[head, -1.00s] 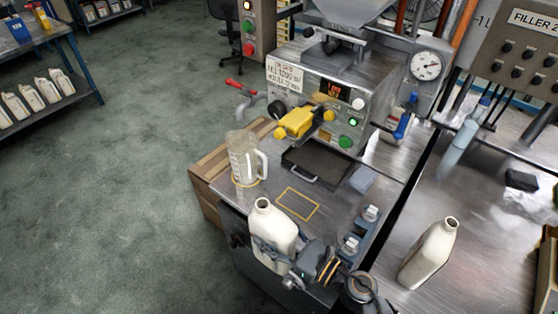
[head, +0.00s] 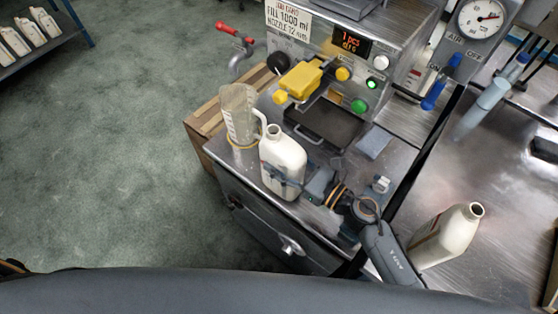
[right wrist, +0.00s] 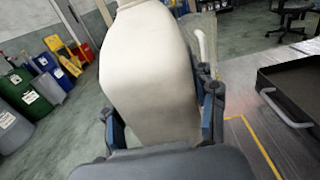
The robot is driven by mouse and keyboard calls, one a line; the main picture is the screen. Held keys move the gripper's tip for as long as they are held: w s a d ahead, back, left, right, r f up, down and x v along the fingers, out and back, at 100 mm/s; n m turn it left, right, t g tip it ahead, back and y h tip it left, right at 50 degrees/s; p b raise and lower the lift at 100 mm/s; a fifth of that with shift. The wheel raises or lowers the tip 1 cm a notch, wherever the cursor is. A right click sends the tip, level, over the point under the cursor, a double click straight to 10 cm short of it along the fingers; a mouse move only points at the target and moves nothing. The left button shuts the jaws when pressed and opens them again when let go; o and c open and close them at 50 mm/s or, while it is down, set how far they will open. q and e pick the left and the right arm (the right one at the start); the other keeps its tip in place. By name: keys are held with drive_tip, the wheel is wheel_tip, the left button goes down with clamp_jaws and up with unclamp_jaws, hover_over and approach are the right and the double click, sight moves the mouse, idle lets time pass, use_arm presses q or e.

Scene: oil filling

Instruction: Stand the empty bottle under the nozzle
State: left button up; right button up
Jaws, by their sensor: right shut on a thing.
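My right gripper (head: 285,181) is shut around the sides of a white bottle (head: 284,158) with an open, capless neck. The bottle is nearly upright at the front of the filler's steel table; I cannot tell whether its base touches. In the right wrist view the bottle (right wrist: 150,70) fills the middle between two blue-grey finger pads. A yellow block (head: 303,77) juts from the filler's front, above a black tray (head: 330,124); the nozzle tip is not clear. The bottle stands in front of the tray, apart from the block. A yellow outline (right wrist: 257,142) lies on the table beside the bottle. My left gripper is not in view.
A clear measuring jug (head: 238,112) stands just left of the bottle, its handle close to it. A grey pad (head: 374,142) lies right of the tray. A second white bottle (head: 448,236) stands on the right-hand steel table, near my right arm.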

use_arm(q)
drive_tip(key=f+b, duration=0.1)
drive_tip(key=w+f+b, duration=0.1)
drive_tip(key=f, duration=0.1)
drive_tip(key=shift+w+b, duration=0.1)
drive_tip(key=shift+b, duration=0.25)
use_arm(e)
drive_tip(key=w+d+f, duration=0.1)
drive_tip(key=w+d, duration=0.3)
drive_tip(key=w, duration=0.3)
drive_tip(key=shift+d+f, duration=0.4)
drive_tip(key=o, duration=1.2)
